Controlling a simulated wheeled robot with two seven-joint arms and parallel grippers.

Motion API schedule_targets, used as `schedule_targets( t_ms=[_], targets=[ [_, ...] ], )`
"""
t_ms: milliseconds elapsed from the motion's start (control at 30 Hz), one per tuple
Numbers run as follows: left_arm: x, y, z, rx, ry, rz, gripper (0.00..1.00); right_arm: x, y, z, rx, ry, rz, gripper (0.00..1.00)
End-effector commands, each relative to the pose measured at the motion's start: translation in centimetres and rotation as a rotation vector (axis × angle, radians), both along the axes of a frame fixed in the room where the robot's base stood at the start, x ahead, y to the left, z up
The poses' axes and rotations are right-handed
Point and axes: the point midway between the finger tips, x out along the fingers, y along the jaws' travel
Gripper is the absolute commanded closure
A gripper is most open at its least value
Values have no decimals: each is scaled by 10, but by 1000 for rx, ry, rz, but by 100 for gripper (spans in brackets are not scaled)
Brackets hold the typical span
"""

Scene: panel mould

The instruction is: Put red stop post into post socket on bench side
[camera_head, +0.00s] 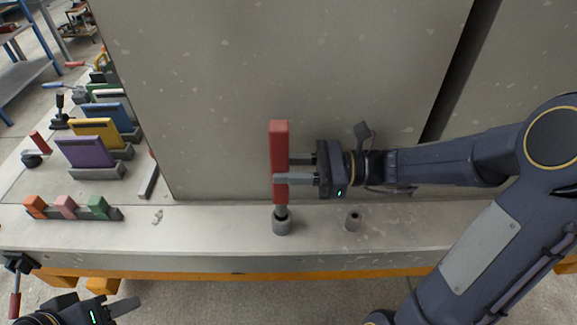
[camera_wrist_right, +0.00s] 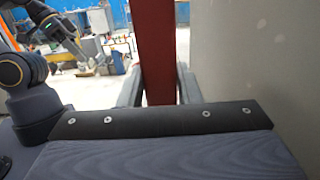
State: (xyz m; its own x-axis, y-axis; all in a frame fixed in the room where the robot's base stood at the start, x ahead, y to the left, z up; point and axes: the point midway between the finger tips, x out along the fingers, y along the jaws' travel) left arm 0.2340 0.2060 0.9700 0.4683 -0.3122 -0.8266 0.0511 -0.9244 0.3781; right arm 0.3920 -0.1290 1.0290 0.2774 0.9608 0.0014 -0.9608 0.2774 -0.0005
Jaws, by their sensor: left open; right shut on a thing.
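The red stop post (camera_head: 279,145) is upright in the head view, with its grey lower end at the mouth of a post socket (camera_head: 281,227) on the bench side. I cannot tell how deep the end sits in it. My right gripper (camera_head: 282,172) is shut on the post about midway up. In the right wrist view the red post (camera_wrist_right: 157,50) stands between the fingers. A second socket (camera_head: 353,220) to the right is empty. My left gripper (camera_head: 122,306) is open and empty at the bottom left, in front of the bench and away from the post.
A large grey panel (camera_head: 290,60) stands close behind the post. At left on the bench (camera_head: 220,222) are purple (camera_head: 85,151), yellow and blue blocks in holders, and a rack of orange, pink and green pieces (camera_head: 68,208). A small whitish scrap (camera_head: 157,216) lies on the bench.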

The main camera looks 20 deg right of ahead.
Motion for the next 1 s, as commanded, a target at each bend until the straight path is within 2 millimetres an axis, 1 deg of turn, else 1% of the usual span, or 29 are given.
schedule_targets(
  t_ms=[167,1000],
  targets=[
    [0,0,-1,0,0,0,57,0,0,0,1,-2,0,100],
    [0,0,-14,0,0,0,57,0,0,-20,1,-2,0,100]
  ],
)
